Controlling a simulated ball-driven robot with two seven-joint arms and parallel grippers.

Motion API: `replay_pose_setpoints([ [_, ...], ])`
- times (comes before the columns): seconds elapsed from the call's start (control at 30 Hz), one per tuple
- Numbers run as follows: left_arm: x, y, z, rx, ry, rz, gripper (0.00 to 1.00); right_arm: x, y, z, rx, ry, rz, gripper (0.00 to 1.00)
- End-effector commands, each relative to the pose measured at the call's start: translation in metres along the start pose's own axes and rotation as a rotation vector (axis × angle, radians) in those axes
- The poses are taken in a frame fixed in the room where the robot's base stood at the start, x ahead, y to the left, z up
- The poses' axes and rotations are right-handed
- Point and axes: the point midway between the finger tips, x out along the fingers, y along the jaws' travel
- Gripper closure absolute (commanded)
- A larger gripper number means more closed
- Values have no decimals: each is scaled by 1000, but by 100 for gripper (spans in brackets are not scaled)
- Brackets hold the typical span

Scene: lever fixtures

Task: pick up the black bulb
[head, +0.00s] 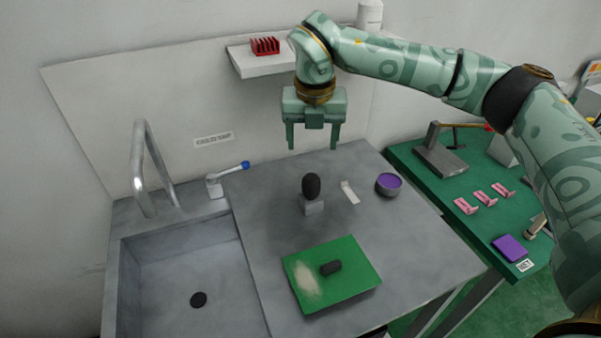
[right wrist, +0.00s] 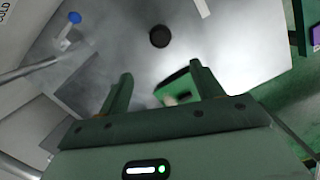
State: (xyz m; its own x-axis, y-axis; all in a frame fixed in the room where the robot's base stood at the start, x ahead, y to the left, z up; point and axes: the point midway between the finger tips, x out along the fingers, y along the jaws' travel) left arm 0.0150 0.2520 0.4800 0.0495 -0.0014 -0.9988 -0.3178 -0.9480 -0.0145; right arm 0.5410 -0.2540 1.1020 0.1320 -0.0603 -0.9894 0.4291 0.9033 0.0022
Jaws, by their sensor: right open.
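In the right wrist view the bulb (right wrist: 160,36) shows from above as a dark round shape beyond the fingertips. My right gripper (head: 313,146) is open and empty, its fingers pointing down. In the head view it hangs above the bulb and apart from it; the right wrist view shows both fingers (right wrist: 161,72) spread with nothing between them. My left gripper is in neither view.
A green board (head: 342,290) with a dark block (head: 330,268) lies in front of the bulb. A purple-topped bowl (head: 389,184) and white tag (head: 350,192) lie to the right. The sink (head: 180,270) and blue-tipped lever (head: 228,176) are left. A shelf (head: 270,65) is behind.

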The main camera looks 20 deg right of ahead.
Motion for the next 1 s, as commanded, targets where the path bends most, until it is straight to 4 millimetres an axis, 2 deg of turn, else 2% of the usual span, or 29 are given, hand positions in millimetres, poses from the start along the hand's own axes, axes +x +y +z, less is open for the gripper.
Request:
replay_pose_setpoints([
  [0.07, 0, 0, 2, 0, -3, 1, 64, 1, -2, 1, 6, -1, -5, 34],
  [0.17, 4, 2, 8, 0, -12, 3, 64, 15, -2, 1, 8, 2, -8, 34],
  [0.33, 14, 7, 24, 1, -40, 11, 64, 58, -2, 0, 8, 5, -8, 34],
  [0.5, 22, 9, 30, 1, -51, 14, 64, 95, -2, 0, 6, 2, -7, 34],
  [0.83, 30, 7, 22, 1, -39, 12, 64, 122, -4, 1, 7, 1, -6, 34],
  [1.0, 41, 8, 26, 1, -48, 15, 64, 152, -6, 1, 7, 3, -7, 34],
])
